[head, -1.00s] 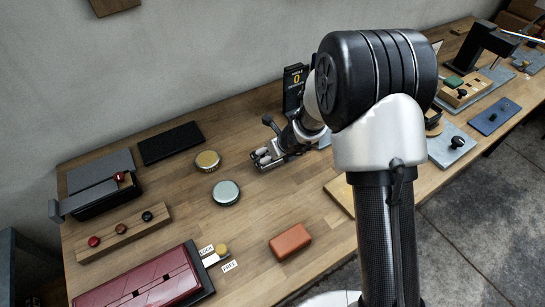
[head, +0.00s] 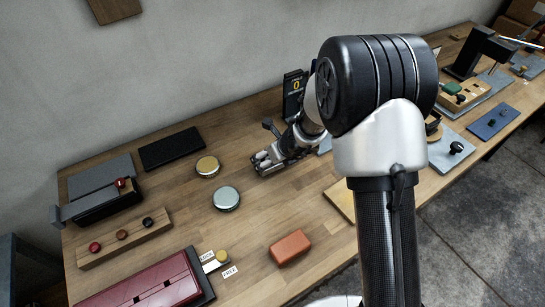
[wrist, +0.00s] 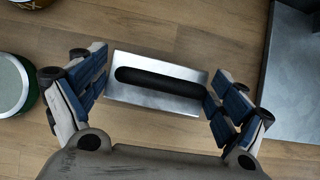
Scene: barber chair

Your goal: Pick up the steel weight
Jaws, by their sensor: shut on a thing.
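The steel weight (wrist: 155,85) is a bright metal block with a long rounded black strip along its top, seen from above in the wrist view. My gripper (wrist: 156,92) has a blue-padded finger at each end of the block, and it is shut on the weight. In the head view my gripper (head: 266,162) is low at the back middle of the wooden table, right of two round tins. The weight is hard to make out there. Whether it touches the table I cannot tell.
A gold-lidded tin (head: 207,166) and a pale-lidded tin (head: 226,198) stand left of my gripper. A dark display (head: 294,95) stands behind it. A grey plate edge (wrist: 292,85) is close on the right. A brown block (head: 290,247) lies nearer the front.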

